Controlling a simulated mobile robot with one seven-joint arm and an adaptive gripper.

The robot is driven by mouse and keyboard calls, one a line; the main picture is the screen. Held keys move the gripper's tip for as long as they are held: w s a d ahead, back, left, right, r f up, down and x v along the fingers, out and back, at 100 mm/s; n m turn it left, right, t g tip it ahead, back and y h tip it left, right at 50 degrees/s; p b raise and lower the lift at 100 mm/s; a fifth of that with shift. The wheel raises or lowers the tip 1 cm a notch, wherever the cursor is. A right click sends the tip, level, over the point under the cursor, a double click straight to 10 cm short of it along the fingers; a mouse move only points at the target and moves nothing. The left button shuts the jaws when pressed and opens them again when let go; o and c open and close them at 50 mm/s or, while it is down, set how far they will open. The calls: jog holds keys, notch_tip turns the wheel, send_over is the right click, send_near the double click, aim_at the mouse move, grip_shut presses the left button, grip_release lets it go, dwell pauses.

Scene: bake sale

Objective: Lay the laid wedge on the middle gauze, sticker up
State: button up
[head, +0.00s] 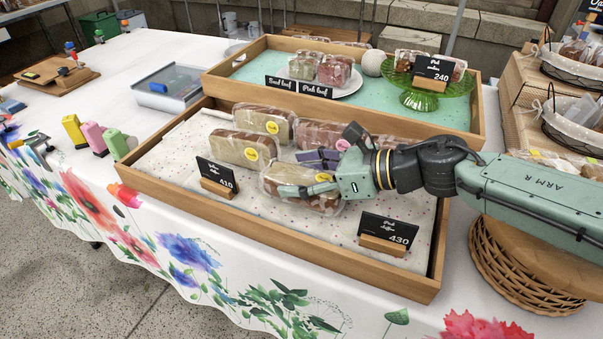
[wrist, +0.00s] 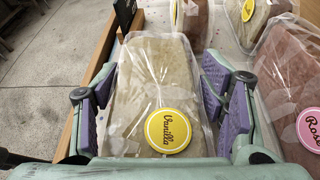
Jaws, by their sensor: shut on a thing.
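My gripper (head: 308,174) is shut on a clear-wrapped cake wedge (head: 318,200) over the front wooden tray. In the wrist view my gripper (wrist: 162,110) has purple pads on both sides of the wedge (wrist: 150,75). Its cream face and yellow "Vanilla" sticker (wrist: 171,130) face the camera. I cannot tell whether the wedge touches the tray liner (head: 200,140), a pale speckled cloth. No separate middle gauze can be made out. Two other wrapped pieces with yellow stickers, a near one (head: 245,150) and a farther one (head: 265,122), lie to the left and behind.
A pink-stickered "Rosé" piece (head: 318,132) lies close behind my gripper. Price signs 410 (head: 217,175) and 430 (head: 388,233) stand along the tray's front. The wooden tray wall (head: 270,238) borders it. Bare liner shows at front centre. A green cake stand (head: 420,98) stands behind.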

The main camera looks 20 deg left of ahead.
jog(key=shift+f+b, duration=0.4)
jog(key=shift+b, duration=0.05)
jog(key=o, duration=0.8)
jog(key=shift+r+p, duration=2.65)
jog(key=shift+r, duration=2.35)
